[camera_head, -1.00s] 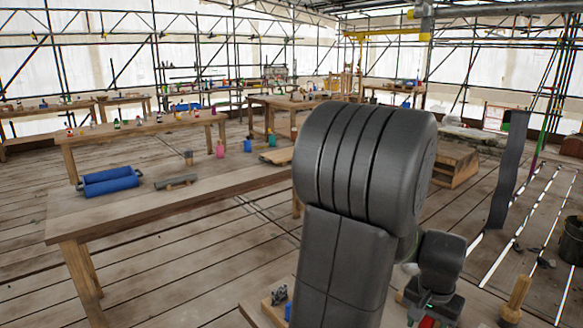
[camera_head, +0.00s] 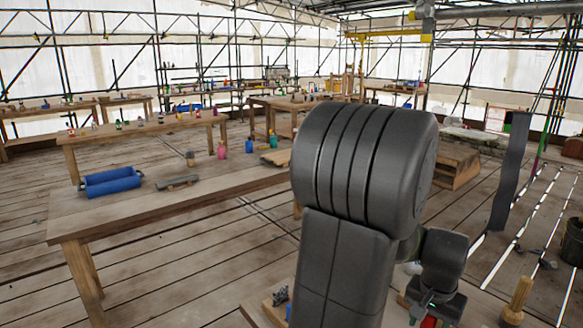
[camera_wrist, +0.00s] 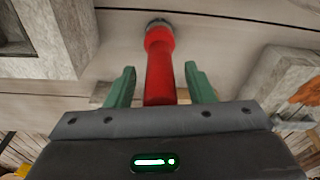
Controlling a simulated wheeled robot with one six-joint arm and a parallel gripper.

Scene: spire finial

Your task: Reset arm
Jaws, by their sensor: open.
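My gripper (camera_wrist: 160,88) shows in the wrist view with its two green fingers apart. A red, round-handled object (camera_wrist: 160,65) with a dark metallic end lies between and beyond the fingers. A gap shows on each side of it, so the fingers do not appear to touch it. In the head view my dark arm fills the middle and hides part of the bench below. The fingers are mostly hidden there. A small bit of red (camera_head: 428,322) shows under my wrist at the bottom edge.
A wooden table (camera_head: 130,218) at left bears a blue tray (camera_head: 111,181) and a grey piece (camera_head: 178,182). A wooden peg-like tool (camera_head: 518,298) stands at lower right, near a dark bucket (camera_head: 572,240). Plank floor is open between the tables.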

